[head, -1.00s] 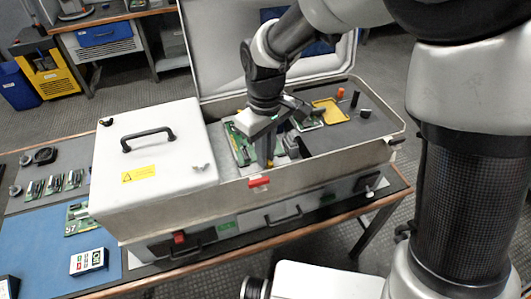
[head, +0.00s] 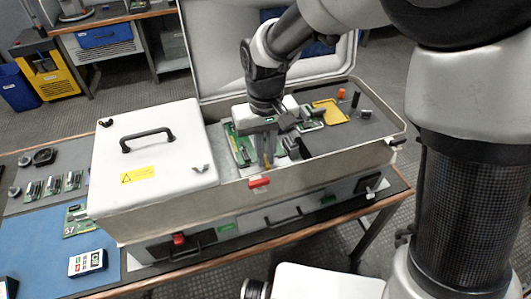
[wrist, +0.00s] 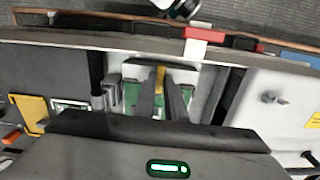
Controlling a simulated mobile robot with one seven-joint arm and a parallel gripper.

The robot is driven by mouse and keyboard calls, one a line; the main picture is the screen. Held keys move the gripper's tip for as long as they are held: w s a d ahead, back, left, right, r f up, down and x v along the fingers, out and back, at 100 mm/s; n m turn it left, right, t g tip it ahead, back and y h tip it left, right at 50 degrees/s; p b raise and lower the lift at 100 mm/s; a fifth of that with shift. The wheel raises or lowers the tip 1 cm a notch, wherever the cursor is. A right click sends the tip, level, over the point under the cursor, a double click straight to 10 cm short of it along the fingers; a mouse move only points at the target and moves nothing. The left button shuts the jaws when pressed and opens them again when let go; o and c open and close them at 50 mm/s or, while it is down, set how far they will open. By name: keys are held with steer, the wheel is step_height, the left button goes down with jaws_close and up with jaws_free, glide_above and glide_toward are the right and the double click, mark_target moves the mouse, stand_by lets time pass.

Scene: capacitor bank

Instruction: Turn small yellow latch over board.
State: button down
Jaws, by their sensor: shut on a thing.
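The small yellow latch (wrist: 160,76) shows in the wrist view between my fingertips, over the green board (wrist: 132,96). My gripper (wrist: 165,95) is shut on the latch, its two dark fingers close together on either side of it. In the head view my gripper (head: 267,160) points down into the open case beside the green board (head: 240,148). The latch cannot be made out clearly there, as the fingers cover it.
The case (head: 330,158) has a raised lid behind my arm and a white cover (head: 155,180) with a black handle at left. A yellow tray (head: 330,111) and several knobs stand at right. A red clip (head: 259,183) sits on the front rim. The blue mat holds a meter (head: 87,262).

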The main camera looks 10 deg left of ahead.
mark_target(266, 160)
steer(key=c, duration=1.8)
jaws_free()
step_height(266, 160, up, 18)
steer(key=shift+f+p, duration=0.25)
steer(key=shift+p, duration=0.55)
steer(key=s+d+r+m+t+p, duration=0.1)
steer(key=s+d+r+m+t, duration=0.1)
steer(key=d, duration=0.6)
steer(key=s+d+r+m+t+p, duration=0.1)
steer(key=s+d+r+m+p, duration=0.1)
steer(key=s+d, duration=0.3)
steer(key=s+d+r+m+t+p, duration=0.1)
steer(key=s+d, duration=0.3)
steer(key=d, duration=0.7)
steer(key=shift+s+r+m+t+p, duration=0.25)
steer(key=shift+r+m+t+p, duration=0.2)
steer(key=shift+t, duration=0.35)
